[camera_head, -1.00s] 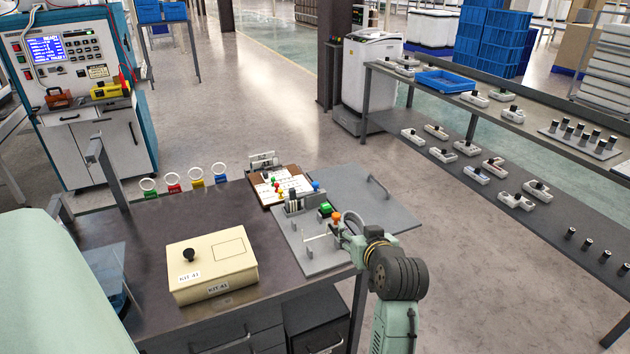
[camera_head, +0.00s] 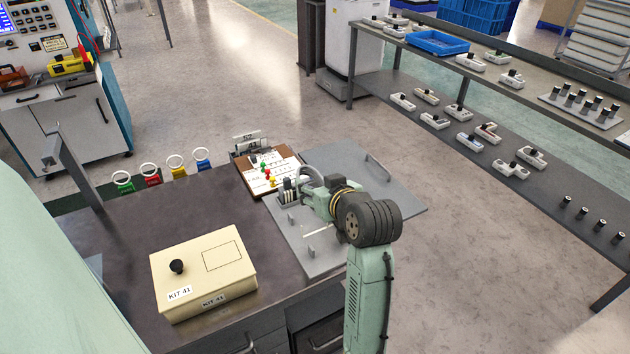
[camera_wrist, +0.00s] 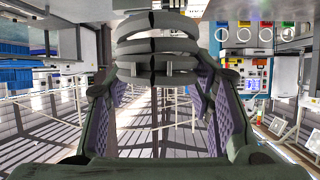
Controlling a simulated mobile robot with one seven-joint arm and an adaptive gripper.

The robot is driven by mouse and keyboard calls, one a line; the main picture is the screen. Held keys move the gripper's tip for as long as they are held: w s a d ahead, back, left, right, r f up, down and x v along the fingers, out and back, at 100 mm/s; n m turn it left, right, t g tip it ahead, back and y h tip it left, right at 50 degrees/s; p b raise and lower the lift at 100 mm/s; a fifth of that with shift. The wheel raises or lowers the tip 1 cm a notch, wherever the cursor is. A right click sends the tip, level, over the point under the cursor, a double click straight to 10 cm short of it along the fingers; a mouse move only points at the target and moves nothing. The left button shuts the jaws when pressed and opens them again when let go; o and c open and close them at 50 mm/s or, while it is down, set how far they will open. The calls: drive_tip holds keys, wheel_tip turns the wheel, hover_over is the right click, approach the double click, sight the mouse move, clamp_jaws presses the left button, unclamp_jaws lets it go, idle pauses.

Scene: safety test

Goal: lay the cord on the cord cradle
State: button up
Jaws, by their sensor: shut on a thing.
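My gripper (camera_head: 308,188) is over the grey plate at the table's right end, its fingers at a grey looped cord (camera_head: 313,173). In the wrist view the cord is a bundle of grey coils (camera_wrist: 155,48) across the top between the two fingers (camera_wrist: 155,100). The gripper is shut on it. Two small upright grey pegs on the plate, the near one (camera_head: 311,251) and the far one (camera_head: 291,218), may be the cord cradle; I cannot tell for sure. My arm hides part of the plate.
The grey plate (camera_head: 400,192) has a handle. A clipboard (camera_head: 268,178) with coloured pins and a small block with dark cylinders (camera_head: 289,192) are close by. A cream KIT 41 box (camera_head: 205,272) stands at the left. Dark tabletop (camera_head: 130,225) is bare behind the box.

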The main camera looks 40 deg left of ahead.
wheel_tip(320, 180, down, 3)
drive_tip(key=shift+r+b, duration=0.1)
drive_tip(key=shift+b, duration=0.3)
wheel_tip(320, 180, down, 6)
drive_tip(key=b, duration=0.5)
drive_tip(key=shift+f+b, duration=1.3)
drive_tip(key=shift+f, duration=0.65)
drive_tip(key=o, duration=1.3)
drive_tip(key=shift+o, duration=0.2)
drive_tip(key=shift+d, duration=0.1)
